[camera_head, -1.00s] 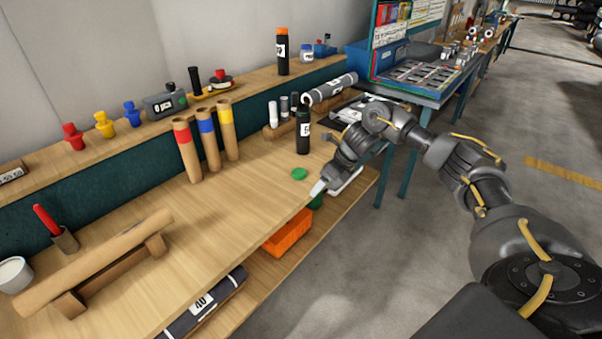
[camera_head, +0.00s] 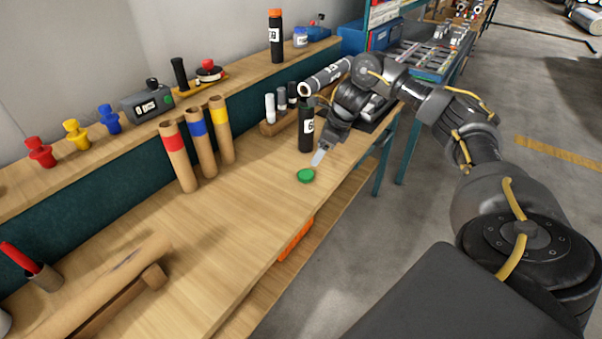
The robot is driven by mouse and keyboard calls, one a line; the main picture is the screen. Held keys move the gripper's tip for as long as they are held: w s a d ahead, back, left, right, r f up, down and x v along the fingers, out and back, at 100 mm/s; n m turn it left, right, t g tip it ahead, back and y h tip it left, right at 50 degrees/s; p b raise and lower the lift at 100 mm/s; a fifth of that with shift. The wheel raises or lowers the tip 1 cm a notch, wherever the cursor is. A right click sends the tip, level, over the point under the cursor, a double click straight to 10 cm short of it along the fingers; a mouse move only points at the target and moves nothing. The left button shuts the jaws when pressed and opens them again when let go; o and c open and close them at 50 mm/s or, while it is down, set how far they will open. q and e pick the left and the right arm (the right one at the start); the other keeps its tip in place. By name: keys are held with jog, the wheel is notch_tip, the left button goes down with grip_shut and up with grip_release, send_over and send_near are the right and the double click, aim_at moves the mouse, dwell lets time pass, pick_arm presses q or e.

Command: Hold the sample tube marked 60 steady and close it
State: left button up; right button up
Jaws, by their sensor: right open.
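A black sample tube (camera_head: 305,137) stands upright on the bench; a 6 shows on its white label and the rest is hard to read. No coloured cap shows on it. A green cap (camera_head: 306,175) lies on the bench in front of it. My right gripper (camera_head: 319,158) is open and empty, just right of the tube and behind the cap, its pale fingertip pointing down. I cannot tell whether it touches the tube. My left gripper is out of view.
An orange-capped black tube (camera_head: 275,40) stands on the shelf. Three cardboard tubes with red, blue and yellow bands (camera_head: 198,140) stand left. A labelled roll (camera_head: 325,76) and small vials (camera_head: 281,99) sit behind. The bench middle is clear.

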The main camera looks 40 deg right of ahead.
send_over(306, 174)
jog(key=s+d, duration=0.2)
jog(key=f, duration=0.5)
jog(key=shift+s+a+f, duration=0.1)
jog(key=shift+s+a, duration=0.05)
jog(key=shift+a, duration=0.05)
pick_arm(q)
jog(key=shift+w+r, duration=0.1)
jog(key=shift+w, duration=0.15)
pick_arm(e)
jog(key=shift+f, duration=0.1)
jog(key=shift+a+f+p, duration=0.15)
jog(key=shift+f+p, duration=0.15)
jog(key=x, duration=0.3)
jog(key=p+x, duration=0.1)
jog(key=shift+w+f, duration=0.2)
jog(key=shift+w, duration=0.15)
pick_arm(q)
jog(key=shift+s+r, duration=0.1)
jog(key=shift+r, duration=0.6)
pick_arm(e)
jog(key=shift+c, duration=0.4)
jog(key=c, duration=1)
